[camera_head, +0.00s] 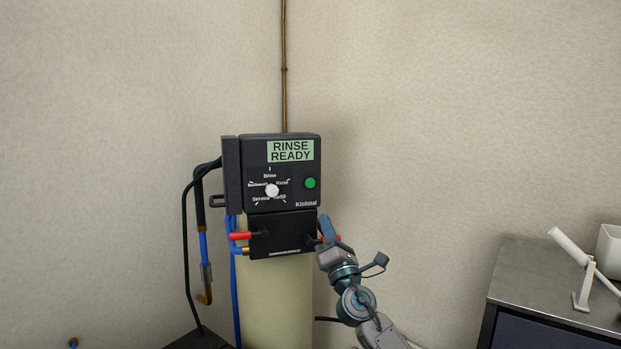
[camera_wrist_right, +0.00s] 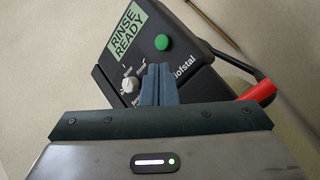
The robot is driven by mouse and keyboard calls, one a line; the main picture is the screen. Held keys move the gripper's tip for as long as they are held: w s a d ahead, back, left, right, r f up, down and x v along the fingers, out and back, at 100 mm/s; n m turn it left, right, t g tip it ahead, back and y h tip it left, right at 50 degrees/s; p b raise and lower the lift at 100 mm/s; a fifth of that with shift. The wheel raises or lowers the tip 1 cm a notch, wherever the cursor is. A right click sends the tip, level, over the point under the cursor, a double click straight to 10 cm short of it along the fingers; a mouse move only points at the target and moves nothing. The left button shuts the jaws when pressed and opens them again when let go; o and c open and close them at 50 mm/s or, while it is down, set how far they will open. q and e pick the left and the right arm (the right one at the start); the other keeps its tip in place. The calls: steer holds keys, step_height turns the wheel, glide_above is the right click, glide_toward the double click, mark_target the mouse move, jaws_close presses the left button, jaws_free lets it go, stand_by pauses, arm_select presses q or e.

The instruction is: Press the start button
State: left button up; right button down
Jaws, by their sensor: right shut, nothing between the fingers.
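The green start button (camera_head: 310,183) is on the right of the black control box (camera_head: 255,150), below a display (camera_head: 290,151) that reads "RINSE READY". It also shows in the right wrist view (camera_wrist_right: 163,43). A white dial (camera_head: 272,190) sits left of the button. My right gripper (camera_head: 327,228) is below and slightly right of the button, beside the lower part of the box. In the right wrist view its shut fingertips (camera_wrist_right: 158,70) point toward the box just below the button, with a visible gap in the picture. My left gripper is not in view.
The box sits on a cream cylinder (camera_head: 276,300). Red fittings (camera_head: 240,236) stick out at its sides, and blue and black hoses (camera_head: 186,240) hang on the left. A grey-topped cabinet (camera_head: 550,283) with a white tool stands at the right.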

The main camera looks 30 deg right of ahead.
mark_target(310, 183)
step_height(310, 183, up, 7)
steer(key=s+a+n+t+y, duration=0.1)
steer(key=s+n, duration=0.1)
steer(key=shift+a+t+p, duration=0.15)
steer(key=shift+t+p, duration=0.2)
steer(key=shift+t, duration=0.05)
steer(key=shift+f, duration=0.15)
steer(key=w+b, duration=0.2)
steer(key=w+d+b, duration=0.1)
steer(key=w+b, duration=0.1)
steer(key=w, duration=0.1)
steer(key=w+d+b, duration=0.1)
steer(key=w+b, duration=0.1)
steer(key=w, duration=0.1)
steer(key=shift+w+d, duration=0.15)
steer(key=shift+d, duration=0.05)
stand_by(1.6)
